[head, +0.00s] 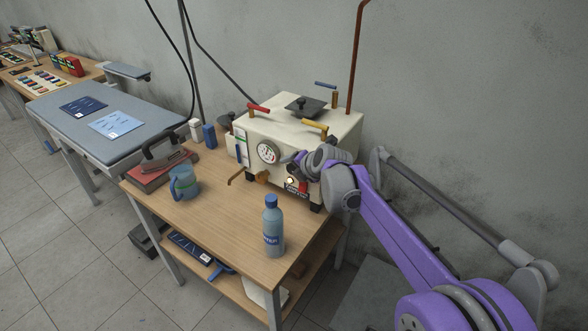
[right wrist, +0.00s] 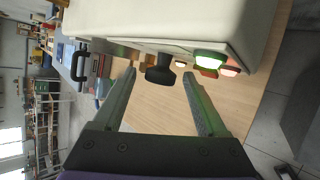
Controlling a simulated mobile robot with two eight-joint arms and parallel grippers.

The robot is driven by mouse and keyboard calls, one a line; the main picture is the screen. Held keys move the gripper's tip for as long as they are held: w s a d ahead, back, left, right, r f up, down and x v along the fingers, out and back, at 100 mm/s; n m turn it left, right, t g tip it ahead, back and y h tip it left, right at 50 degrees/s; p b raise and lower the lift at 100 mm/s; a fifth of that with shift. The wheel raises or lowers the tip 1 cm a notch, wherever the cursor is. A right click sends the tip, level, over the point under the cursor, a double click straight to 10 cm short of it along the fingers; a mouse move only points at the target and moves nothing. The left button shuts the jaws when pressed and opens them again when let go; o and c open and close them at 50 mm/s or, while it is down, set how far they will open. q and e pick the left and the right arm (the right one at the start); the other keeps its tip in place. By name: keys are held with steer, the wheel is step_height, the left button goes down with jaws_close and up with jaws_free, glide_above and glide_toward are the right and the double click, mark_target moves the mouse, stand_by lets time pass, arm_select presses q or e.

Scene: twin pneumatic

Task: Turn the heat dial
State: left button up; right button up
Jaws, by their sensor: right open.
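The white boiler (head: 300,118) stands at the back of the wooden table, with a round gauge on its front. In the right wrist view, a black knob (right wrist: 160,70), which looks like the heat dial, sticks out from the boiler's front panel. In the head view my arm hides that spot. My right gripper (head: 291,158) is at the boiler's front. Its open fingers (right wrist: 158,76) lie on either side of the knob, with gaps visible on both sides; I cannot tell how deep they reach. My left gripper is not in view.
A brass tap (head: 262,176) juts from the boiler's lower front. The table's middle is clear.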

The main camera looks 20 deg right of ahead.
steer(key=v, duration=1)
steer(key=shift+s+r+p, duration=0.2)
steer(key=shift+s+p, duration=0.1)
steer(key=shift+s, duration=0.05)
steer(key=w+a+r+g+h+b, duration=0.2)
steer(key=w+a+g+h+b, duration=0.1)
steer(key=w+g+h+b, duration=0.1)
steer(key=shift+y, duration=0.3)
steer(key=b+x, duration=0.1)
steer(key=x, duration=0.8)
steer(key=shift+w+f+b, duration=0.2)
steer(key=shift+f+b, duration=0.1)
steer(key=shift+f, duration=0.1)
jaws_close()
